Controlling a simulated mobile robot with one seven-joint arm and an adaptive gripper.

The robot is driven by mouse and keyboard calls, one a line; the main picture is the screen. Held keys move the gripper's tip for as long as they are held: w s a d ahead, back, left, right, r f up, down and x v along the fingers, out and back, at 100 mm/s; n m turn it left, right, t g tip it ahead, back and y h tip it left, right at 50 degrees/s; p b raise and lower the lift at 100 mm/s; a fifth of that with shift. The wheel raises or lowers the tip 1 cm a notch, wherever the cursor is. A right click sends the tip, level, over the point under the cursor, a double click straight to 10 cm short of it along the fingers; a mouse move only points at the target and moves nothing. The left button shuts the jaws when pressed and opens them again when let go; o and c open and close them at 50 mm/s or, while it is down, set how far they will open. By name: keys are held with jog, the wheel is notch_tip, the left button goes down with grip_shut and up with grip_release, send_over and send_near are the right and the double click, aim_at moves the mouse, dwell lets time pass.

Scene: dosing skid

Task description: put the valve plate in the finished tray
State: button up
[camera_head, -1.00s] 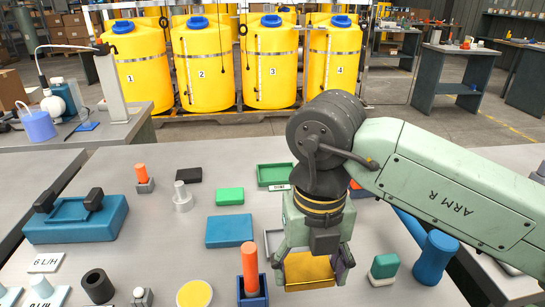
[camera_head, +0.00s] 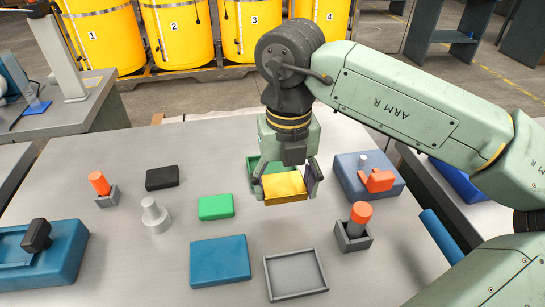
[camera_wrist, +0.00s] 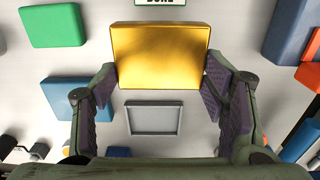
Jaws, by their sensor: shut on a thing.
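My gripper (camera_head: 286,187) is shut on a gold rectangular plate, which I take to be the valve plate (camera_head: 285,189). It holds the plate roughly level by two opposite sides, and the plate also shows between the fingers in the wrist view (camera_wrist: 160,55). A green-rimmed tray (camera_head: 254,167) is behind the plate in the head view, partly hidden by my gripper. A sign reading DONE (camera_wrist: 160,2), cut off at the top edge of the wrist view, lies just beyond the plate. The height of the plate above the table is hard to tell.
An empty grey tray (camera_head: 268,280) lies nearer the front. A blue block (camera_head: 220,260), a green block (camera_head: 216,207) and a black block (camera_head: 162,178) lie to the left. An orange peg in a grey holder (camera_head: 358,226) and a blue fixture with an orange part (camera_head: 376,181) stand right.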

jog(key=p, duration=0.2)
send_over(274, 168)
jog(key=s, duration=0.2)
jog(key=shift+f, duration=0.45)
jog(key=shift+f+p, duration=0.75)
jog(key=shift+f, duration=1.05)
jog(key=shift+s+f+b, duration=0.1)
jog(key=shift+f+b, duration=0.55)
jog(key=shift+b, duration=0.2)
jog(key=shift+c, duration=0.2)
jog(key=o, duration=1.4)
jog(key=shift+f, duration=0.15)
jog(key=shift+r+p, duration=0.45)
jog(key=shift+r, duration=0.05)
notch_tip(274, 168, up, 13)
jog(key=shift+f+b, duration=0.15)
jog(key=shift+b, duration=0.5)
